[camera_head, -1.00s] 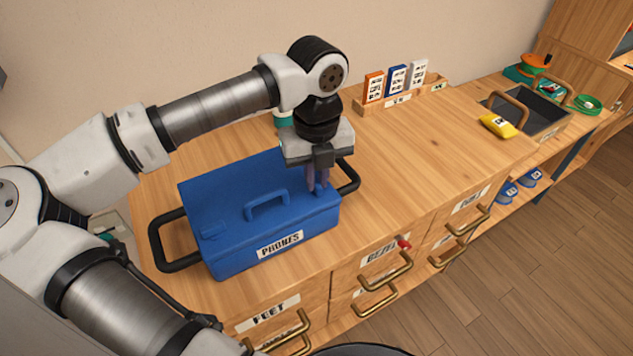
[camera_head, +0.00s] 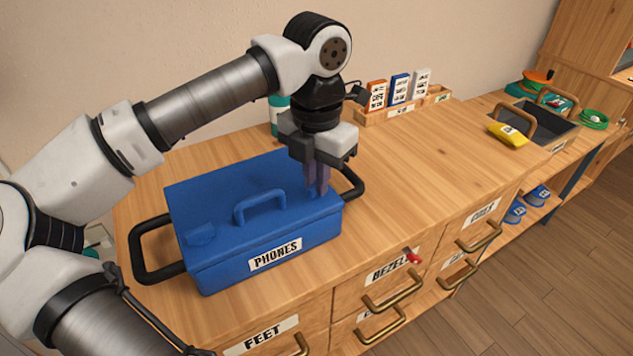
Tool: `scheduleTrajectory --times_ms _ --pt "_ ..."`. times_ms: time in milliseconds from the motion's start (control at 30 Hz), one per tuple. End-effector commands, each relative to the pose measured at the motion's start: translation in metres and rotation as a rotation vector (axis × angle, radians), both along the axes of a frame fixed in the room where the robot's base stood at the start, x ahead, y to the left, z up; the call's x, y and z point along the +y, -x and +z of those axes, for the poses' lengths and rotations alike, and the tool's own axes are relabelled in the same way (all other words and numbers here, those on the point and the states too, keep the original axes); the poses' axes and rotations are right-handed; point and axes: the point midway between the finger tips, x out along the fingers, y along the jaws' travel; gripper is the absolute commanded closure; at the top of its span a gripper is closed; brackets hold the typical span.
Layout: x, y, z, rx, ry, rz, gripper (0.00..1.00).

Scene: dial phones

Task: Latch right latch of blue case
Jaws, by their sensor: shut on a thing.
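The blue case (camera_head: 215,262), labelled PHONES, sits on the wooden counter with its lid down. Its left latch (camera_head: 201,234) lies on the left of the lid near the front edge. The right latch (camera_head: 314,194) is at the right of the lid, mostly hidden by my fingers. My gripper (camera_head: 317,188) points down over that right end, its fingers close together at the latch. They look shut on the right latch; the exact contact is hard to see.
The case has a blue top handle (camera_head: 260,205) and black side handles (camera_head: 150,252). Card boxes (camera_head: 398,90) stand in a wooden rack at the back. A yellow packet (camera_head: 508,134) lies to the right. Drawers with brass handles (camera_head: 395,291) are below. The counter right of the case is clear.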

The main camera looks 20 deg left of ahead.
Motion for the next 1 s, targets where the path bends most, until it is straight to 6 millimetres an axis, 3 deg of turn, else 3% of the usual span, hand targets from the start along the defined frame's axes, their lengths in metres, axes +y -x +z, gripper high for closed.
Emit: scheduleTrajectory --times_ms 500,1000 --pt "-0.0002 -0.0003 -0.0005 -0.001 0.000 -0.344 1.00" --pt "-0.0004 -0.0002 0.0002 -0.001 0.000 -0.414 1.00"
